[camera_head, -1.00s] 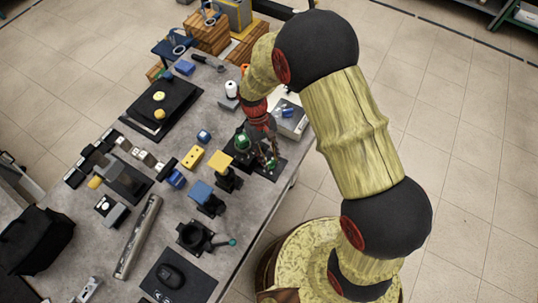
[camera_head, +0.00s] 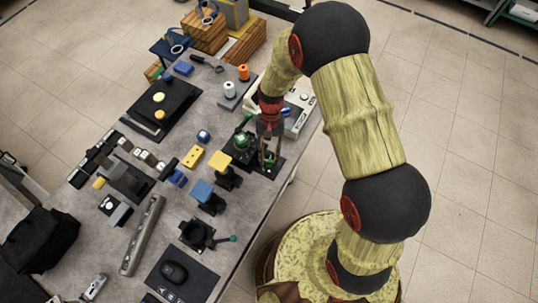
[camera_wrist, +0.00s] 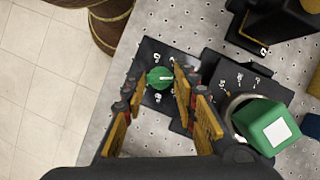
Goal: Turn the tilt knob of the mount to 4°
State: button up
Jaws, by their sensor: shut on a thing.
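The green knob (camera_wrist: 159,78) sits on a black dial plate (camera_wrist: 152,54) with small white marks, too small to read. A white line on the knob points right in the wrist view. My gripper (camera_wrist: 164,79) is shut on the knob, its orange-brown fingers on either side of it. The mount's black base (camera_wrist: 222,65) lies right beside the dial and carries a raised block with a green, white-labelled top (camera_wrist: 267,128). In the head view my gripper (camera_head: 269,164) reaches down at the table's right edge, beside the green-topped mount (camera_head: 241,141), and largely hides the knob.
A yellow-topped post (camera_head: 220,161) and a blue-topped post (camera_head: 202,191) stand close in front of the mount. A white-and-grey device (camera_head: 299,112) lies just behind my gripper.

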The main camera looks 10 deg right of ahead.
dwell(0.4)
jog(key=o, duration=1.2)
jog(key=shift+c, duration=0.2)
jog(key=v, duration=0.8)
jog(key=s+d+r+t+b, duration=0.1)
jog(key=s+d+r+t, duration=0.2)
jog(key=s+r, duration=0.2)
jog(key=s+d+r+n+t+b, duration=0.1)
jog(key=s+d+r+t+b, duration=0.1)
jog(key=r, duration=1)
jog(key=s+d+r+n+t+h+b, duration=0.1)
jog(key=s+d+r+t+b, duration=0.1)
jog(key=s+d+r+t, duration=0.3)
jog(key=s+d+r, duration=0.1)
jog(key=s+r, duration=0.3)
jog(key=shift+d+r, duration=0.2)
jog(key=shift+d, duration=0.05)
